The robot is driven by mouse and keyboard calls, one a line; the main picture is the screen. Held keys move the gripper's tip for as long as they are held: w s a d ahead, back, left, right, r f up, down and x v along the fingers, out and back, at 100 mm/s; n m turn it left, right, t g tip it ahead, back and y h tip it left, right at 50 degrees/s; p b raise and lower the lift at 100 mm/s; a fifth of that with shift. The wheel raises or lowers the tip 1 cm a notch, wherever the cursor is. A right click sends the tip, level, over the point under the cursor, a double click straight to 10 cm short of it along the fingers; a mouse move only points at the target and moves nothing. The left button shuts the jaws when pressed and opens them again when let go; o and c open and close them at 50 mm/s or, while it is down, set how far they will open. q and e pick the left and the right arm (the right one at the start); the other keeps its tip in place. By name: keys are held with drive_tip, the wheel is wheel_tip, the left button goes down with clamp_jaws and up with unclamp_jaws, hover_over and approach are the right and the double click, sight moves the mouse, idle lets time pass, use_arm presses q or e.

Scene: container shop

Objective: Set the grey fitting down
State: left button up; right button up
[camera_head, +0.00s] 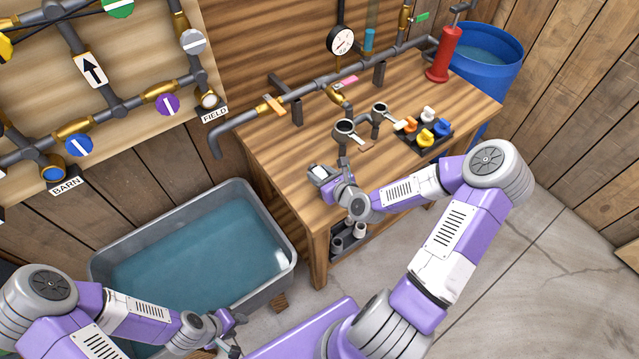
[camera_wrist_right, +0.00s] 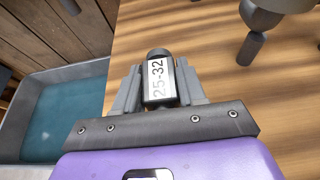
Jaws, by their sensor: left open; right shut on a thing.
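The grey fitting (camera_wrist_right: 160,78) carries a white label reading "25-32" and sits between the two fingers of my right gripper (camera_wrist_right: 158,88) in the right wrist view. In the head view, the fitting (camera_head: 320,172) and my right gripper (camera_head: 328,180) are at the left front part of the wooden table (camera_head: 280,152). I cannot tell whether the fitting touches the tabletop. My left gripper (camera_head: 236,330) is open and empty, low in front of the water tub.
A grey tub of water (camera_head: 275,225) stands left of the table. Behind the fitting are cup-topped stands (camera_head: 343,130) and a pipe with a gauge (camera_head: 341,40). A dark tray with coloured knobs (camera_head: 427,140) is further right. Bare wood surrounds the fitting.

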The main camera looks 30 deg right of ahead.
drive_tip(key=shift+f+b, duration=0.65)
drive_tip(key=shift+f, duration=1.15)
drive_tip(key=shift+f, duration=0.2)
drive_tip(key=o, duration=1)
drive_tip(key=shift+o, duration=0.3)
drive_tip(key=shift+r, duration=0.15)
